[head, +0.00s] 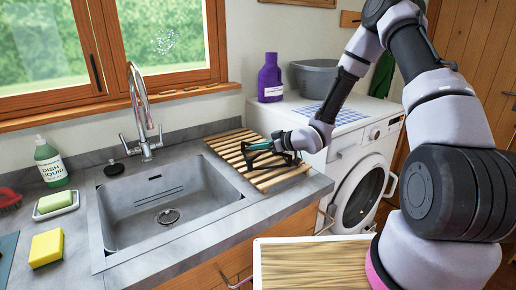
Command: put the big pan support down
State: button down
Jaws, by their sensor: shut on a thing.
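The big pan support (268,163) is a black metal frame with thin prongs, small in the head view. It is at the slatted wooden draining rack (238,144), right of the sink. My gripper (258,147), with teal fingers, is shut on it from the right side and partly covers it. I cannot tell whether the support touches the slats or hangs just above them.
The grey sink (165,205) with its tap (143,110) lies left of the rack. A soap bottle (50,162) and yellow sponge (46,248) stand further left. A washing machine (358,180) carrying a purple bottle (270,78) and grey tub (314,78) stands right.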

jog(key=shift+f, duration=0.25)
jog(key=c, duration=0.9)
grip_release()
jog(key=shift+f, duration=0.1)
jog(key=shift+c, duration=0.2)
